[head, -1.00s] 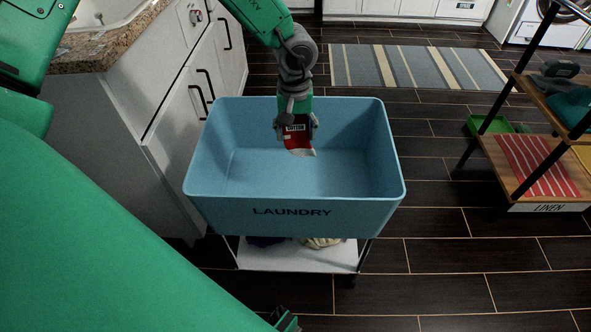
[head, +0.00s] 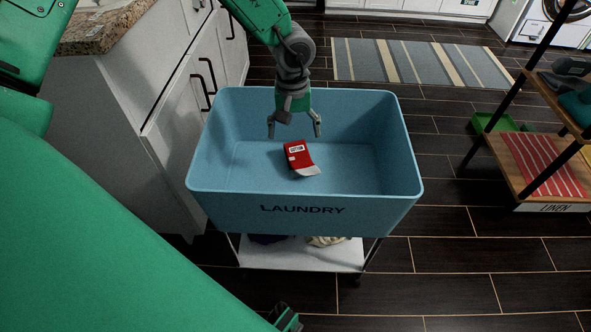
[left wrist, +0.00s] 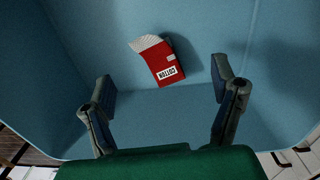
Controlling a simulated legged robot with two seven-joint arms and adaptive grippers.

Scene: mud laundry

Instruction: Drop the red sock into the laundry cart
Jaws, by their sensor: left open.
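The red sock (head: 298,157), with a white end and a "COTTON" label, is inside the blue laundry cart (head: 304,212), apart from my gripper. My left gripper (head: 294,130) is open and empty above it, over the cart's opening. In the left wrist view, the sock (left wrist: 160,60) shows against the blue cart interior, beyond and between the spread fingers (left wrist: 165,95). A small part of my right gripper (head: 285,318) shows at the bottom edge of the head view; its jaws cannot be made out.
A white cabinet (head: 185,110) with a granite top stands left of the cart. A shelf rack (head: 515,160) with a striped red cloth (head: 540,163) stands at the right. A striped rug (head: 420,63) lies behind. Dark tiled floor is clear between cart and rack.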

